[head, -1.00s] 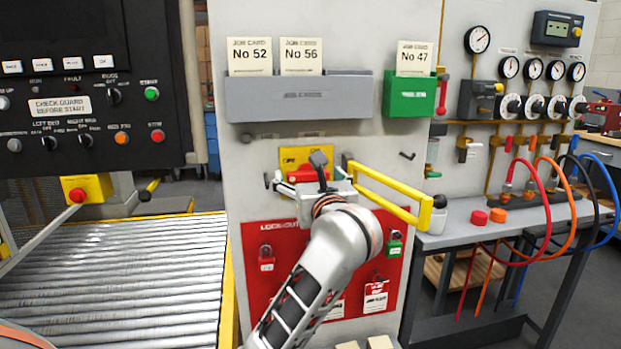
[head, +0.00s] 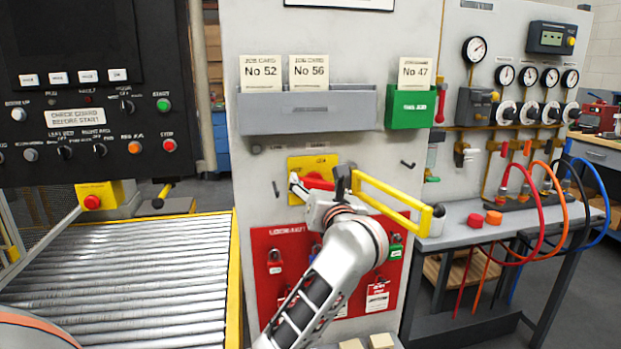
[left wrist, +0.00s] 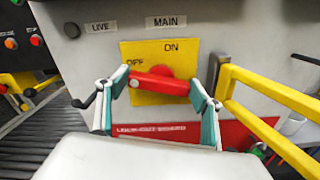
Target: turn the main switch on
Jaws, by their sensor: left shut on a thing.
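The main switch is a yellow plate (head: 297,166) with a red handle (head: 318,183) on the grey cabinet front. In the left wrist view the plate (left wrist: 139,49) reads OFF at its left and ON at its top, under a MAIN label. The red handle (left wrist: 160,83) lies nearly level there, its right end slightly lower. My left gripper (head: 322,190) is at the switch, its fingers at both ends of the handle and shut on it. In the head view the gripper hides part of the handle. My right gripper is not in view.
A yellow bar frame (head: 395,203) juts out close to the gripper's right. A red lock-out board (head: 265,240) with padlocks hangs below. Card holders (head: 310,110) are above. A roller conveyor (head: 120,265) lies left, a hose bench (head: 460,215) right.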

